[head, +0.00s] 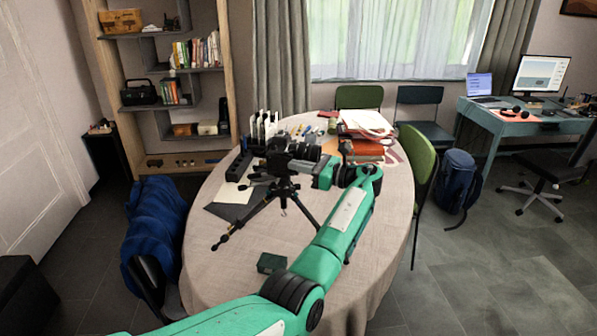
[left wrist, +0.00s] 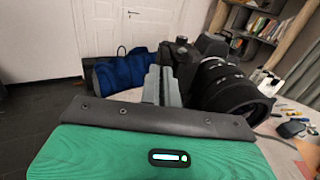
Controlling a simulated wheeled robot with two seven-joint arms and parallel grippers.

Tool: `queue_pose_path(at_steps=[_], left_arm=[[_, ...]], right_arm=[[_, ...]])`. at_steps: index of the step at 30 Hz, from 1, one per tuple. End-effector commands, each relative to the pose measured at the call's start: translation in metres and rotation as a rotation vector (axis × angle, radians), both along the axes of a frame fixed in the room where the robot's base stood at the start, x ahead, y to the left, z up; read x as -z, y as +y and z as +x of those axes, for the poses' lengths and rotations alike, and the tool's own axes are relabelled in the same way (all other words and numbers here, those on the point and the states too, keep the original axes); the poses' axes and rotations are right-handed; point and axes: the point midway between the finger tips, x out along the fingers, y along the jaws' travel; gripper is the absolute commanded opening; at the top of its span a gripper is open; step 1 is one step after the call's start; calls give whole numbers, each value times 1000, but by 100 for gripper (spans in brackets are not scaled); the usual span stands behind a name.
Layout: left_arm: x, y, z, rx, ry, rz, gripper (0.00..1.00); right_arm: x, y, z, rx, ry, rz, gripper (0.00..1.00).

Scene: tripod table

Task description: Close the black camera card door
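The black camera (head: 277,160) stands on a black tripod (head: 284,191) on the table, its large lens to the right. In the left wrist view the camera body (left wrist: 206,48) and its lens (left wrist: 234,88) are close, just right of the fingers. I cannot make out the card door or whether it is open. My left gripper (head: 298,166) reaches in from the right, beside the camera below its lens. In the left wrist view its grey fingers (left wrist: 163,86) look together, with nothing visible between them. Contact with the camera cannot be told. My right gripper is not in view.
The oval table (head: 260,230) also holds a small dark green box (head: 271,262), a stack of books and papers (head: 366,135) and several small items behind the camera. The front of the tabletop is mostly bare.

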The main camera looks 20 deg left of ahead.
Motion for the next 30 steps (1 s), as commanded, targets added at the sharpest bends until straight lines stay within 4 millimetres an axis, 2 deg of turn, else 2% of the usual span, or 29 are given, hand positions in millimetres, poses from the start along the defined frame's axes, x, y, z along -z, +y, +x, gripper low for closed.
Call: queue_pose_path(at_steps=[5, 15, 18, 19, 30], left_arm=[[1, 1, 1, -12, 1, -2, 0], [1, 1, 1, -12, 2, -2, 0], [1, 1, 1, -12, 2, -2, 23], [1, 1, 1, -12, 2, -2, 25], [2, -6, 2, -10, 1, -1, 25]], right_arm=[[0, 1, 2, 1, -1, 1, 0], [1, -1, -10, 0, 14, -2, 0], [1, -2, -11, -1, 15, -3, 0], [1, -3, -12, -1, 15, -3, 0], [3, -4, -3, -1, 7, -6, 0]])
